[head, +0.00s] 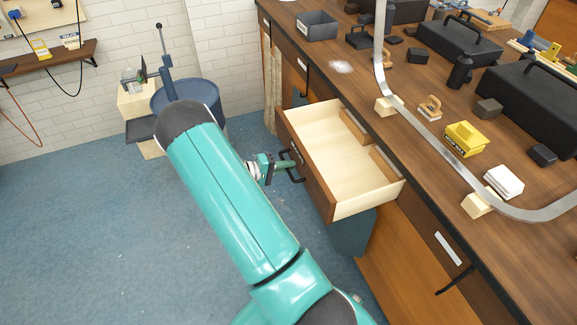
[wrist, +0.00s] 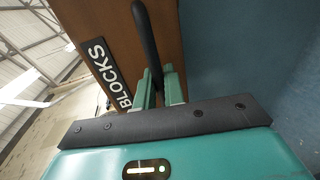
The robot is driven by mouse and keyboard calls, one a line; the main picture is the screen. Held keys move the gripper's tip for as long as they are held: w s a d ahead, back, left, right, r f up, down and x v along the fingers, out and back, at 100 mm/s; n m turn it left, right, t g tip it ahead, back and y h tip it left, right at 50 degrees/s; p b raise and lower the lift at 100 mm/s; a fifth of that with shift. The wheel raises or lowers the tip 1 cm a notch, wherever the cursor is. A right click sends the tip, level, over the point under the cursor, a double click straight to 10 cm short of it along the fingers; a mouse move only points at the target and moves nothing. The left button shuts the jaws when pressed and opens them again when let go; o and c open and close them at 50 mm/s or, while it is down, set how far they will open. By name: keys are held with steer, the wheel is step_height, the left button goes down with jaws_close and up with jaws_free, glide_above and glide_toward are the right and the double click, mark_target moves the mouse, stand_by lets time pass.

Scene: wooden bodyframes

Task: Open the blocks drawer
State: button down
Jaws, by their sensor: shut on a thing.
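The blocks drawer (head: 340,153) is pulled out from the wooden workbench in the head view. Its inside is pale wood, and no loose blocks show in it. Its brown front (wrist: 107,25) carries a black label reading BLOCKS (wrist: 108,72) in the wrist view. A dark bar handle (wrist: 149,45) sticks out from the front. My gripper (head: 284,166) is at the drawer front in the head view, shut on the handle. In the wrist view the green fingers (wrist: 161,88) are on either side of the handle, whose far side is partly hidden.
The workbench top (head: 400,75) bears a grey bin (head: 317,25), black cases, a yellow block (head: 464,139) and a curved metal strip (head: 440,143). Another closed drawer (head: 447,247) lies nearer. A blue drum (head: 188,97) stands at the back. The blue floor to the left is clear.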

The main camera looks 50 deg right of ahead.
steer(key=c, duration=1.6)
jaws_free()
steer(key=v, duration=1.4)
steer(key=shift+f, duration=0.1)
steer(key=s+a+r+n+t+y, duration=0.1)
steer(key=s+a+r+t+y, duration=0.25)
steer(key=r, duration=0.55)
steer(key=s+a+r+t+y, duration=0.1)
steer(key=s+a+r+y, duration=0.1)
steer(key=a+r+y, duration=0.45)
steer(key=s+a+r+n+t+y, duration=0.1)
steer(key=s+a+r+t, duration=0.1)
steer(key=s+a+r, duration=0.2)
steer(key=s+a+r+n+t+y, duration=0.1)
steer(key=s+a+r+n+t, duration=0.1)
steer(key=s+a+r+t, duration=0.1)
steer(key=s+a+r+n+t+y, duration=0.1)
steer(key=s+a+r+t, duration=0.2)
steer(key=s+a+r, duration=0.3)
steer(key=shift+a+r+y, duration=0.4)
steer(key=shift+r, duration=0.3)
